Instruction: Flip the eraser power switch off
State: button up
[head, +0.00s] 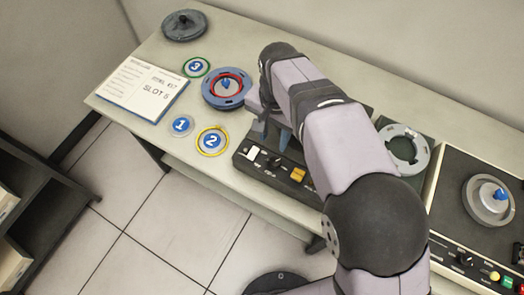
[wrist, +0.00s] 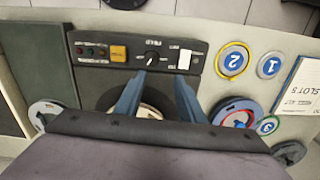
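The eraser is a dark unit with a front panel (wrist: 135,50) carrying a white rocker switch (wrist: 184,59), a black knob (wrist: 152,58), an orange button (wrist: 118,53) and small lights. In the head view the white switch (head: 253,153) is at the panel's left end and the orange button (head: 298,174) is farther right. My gripper (wrist: 160,84) is open and empty, its two blue fingers apart over the unit. In the wrist view the right fingertip appears close to the switch; contact cannot be told. My arm hides much of the unit in the head view.
Numbered discs lie beside the panel, including yellow-rimmed disc 2 (head: 212,140). A grey ring (head: 404,150) and another machine (head: 489,199) are on the right.

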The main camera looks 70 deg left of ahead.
send_near(250, 157)
jog(key=shift+n, duration=0.3)
jog(key=shift+f+p, duration=1.25)
jog(key=shift+f, duration=2.35)
